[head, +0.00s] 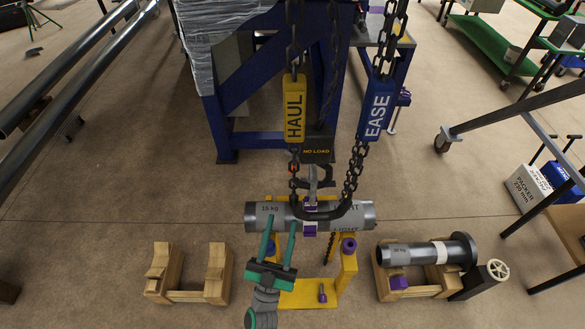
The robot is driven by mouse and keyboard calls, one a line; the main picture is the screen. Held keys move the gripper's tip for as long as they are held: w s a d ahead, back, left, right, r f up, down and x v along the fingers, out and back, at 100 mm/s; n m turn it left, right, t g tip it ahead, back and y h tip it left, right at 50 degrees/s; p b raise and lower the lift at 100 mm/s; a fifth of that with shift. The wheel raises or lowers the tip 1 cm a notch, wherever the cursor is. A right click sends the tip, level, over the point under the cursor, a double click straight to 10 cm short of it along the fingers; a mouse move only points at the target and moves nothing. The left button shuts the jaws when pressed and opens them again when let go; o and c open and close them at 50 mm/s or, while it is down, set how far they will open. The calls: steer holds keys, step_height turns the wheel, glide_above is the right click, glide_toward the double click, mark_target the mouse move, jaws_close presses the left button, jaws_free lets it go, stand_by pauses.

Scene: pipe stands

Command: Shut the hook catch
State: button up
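The hook (313,184) hangs under a black block marked NO LOAD (317,151), just above a grey pipe (347,216) marked 15 kg. The hook is grey, small and partly behind chain. I cannot make out its catch or whether it is open or shut. A purple band (309,231) sits at the pipe's middle under the hook. My gripper (281,217) has two green fingers spread apart with nothing visible between them. Its fingertips overlap the pipe's left half in the picture, left of and below the hook. Contact cannot be told.
Chains with a yellow HAUL tag (294,107) and a blue EASE tag (376,109) meet in a low loop (321,214) across the pipe. A yellow stand (347,262) is under the pipe. Wooden cradles stand left (187,296) and right, the right one holding a dark pipe (408,255).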

mark_target(292, 170)
steer(key=w+d+r+m+h, duration=0.1)
steer(key=w+r, duration=0.2)
steer(key=w+d+r+m+h, duration=0.1)
steer(key=w+r+h, duration=0.1)
steer(key=w+r, duration=0.1)
steer(key=w+d+r+m+h, duration=0.1)
steer(key=w+r, duration=0.2)
steer(key=w, duration=0.2)
steer(key=shift+w+r+g+h, duration=0.15)
steer(key=shift+r+g+h, duration=0.15)
steer(key=shift+w+d+r, duration=0.1)
steer(key=shift+r, duration=0.25)
jaws_close()
